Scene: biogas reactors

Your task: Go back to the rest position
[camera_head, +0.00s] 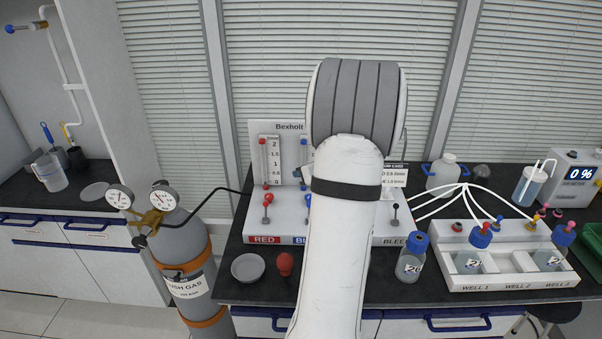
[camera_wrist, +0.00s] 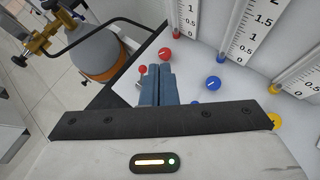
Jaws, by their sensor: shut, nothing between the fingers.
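My gripper (camera_wrist: 157,84) shows in the wrist view with its two blue-grey fingers together and nothing between them. It is over the front of the flow panel (camera_head: 388,235), close to a small red knob (camera_wrist: 143,70) and a blue knob (camera_wrist: 213,83). I cannot tell whether the fingers touch anything. In the head view my white arm stands in front of the panel's middle and hides it, and my gripper is hidden behind the arm.
A gas cylinder (camera_head: 195,285) with gauges stands left of the bench. A grey dish (camera_head: 248,267), a red bulb (camera_head: 285,264) and a blue-capped bottle (camera_head: 411,262) sit near the front edge. A white well rack (camera_head: 490,280) with tubes is at the right.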

